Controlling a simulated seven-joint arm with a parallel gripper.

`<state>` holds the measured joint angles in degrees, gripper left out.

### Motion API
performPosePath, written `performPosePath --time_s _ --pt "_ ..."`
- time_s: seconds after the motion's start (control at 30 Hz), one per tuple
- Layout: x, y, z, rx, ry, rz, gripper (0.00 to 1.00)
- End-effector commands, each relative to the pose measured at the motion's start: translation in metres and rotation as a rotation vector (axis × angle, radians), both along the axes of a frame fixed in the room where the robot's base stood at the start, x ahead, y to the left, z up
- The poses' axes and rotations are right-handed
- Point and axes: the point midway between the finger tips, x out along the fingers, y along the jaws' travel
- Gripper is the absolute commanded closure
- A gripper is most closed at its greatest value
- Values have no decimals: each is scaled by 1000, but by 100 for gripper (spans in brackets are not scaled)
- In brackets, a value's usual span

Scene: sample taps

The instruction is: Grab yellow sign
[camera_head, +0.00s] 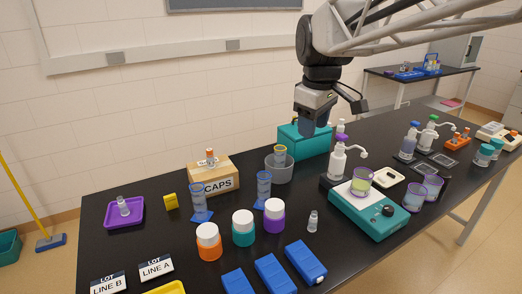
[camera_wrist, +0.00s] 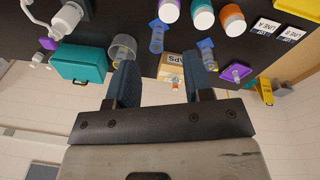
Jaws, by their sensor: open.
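A yellow, upright-looking object that may be the sign (camera_wrist: 265,90) shows in the wrist view, beyond the table edge near the floor and wall. Its face is too small to read. I cannot make it out in the head view. My gripper (camera_head: 313,130) is open and empty, raised over the back of the table near the teal case. Its two dark fingers (camera_wrist: 165,85) also show in the wrist view, spread well apart and far from the yellow object.
The black table (camera_head: 150,243) is crowded with a teal case (camera_head: 303,142), CAPS box (camera_head: 217,185), a teal scale (camera_head: 367,212), cylinders, jars and bottles. A yellow-handled broom (camera_head: 22,200) stands left on open floor.

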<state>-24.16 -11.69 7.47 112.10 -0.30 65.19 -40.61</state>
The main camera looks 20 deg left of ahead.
Motion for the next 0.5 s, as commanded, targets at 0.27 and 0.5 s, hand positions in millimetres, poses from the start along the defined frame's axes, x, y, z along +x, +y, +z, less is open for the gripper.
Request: performPosePath --time_s 0.27,0.5 --pt "38 96 -5 -29 18 283 53" --pt "57 185 -15 -52 31 526 53"
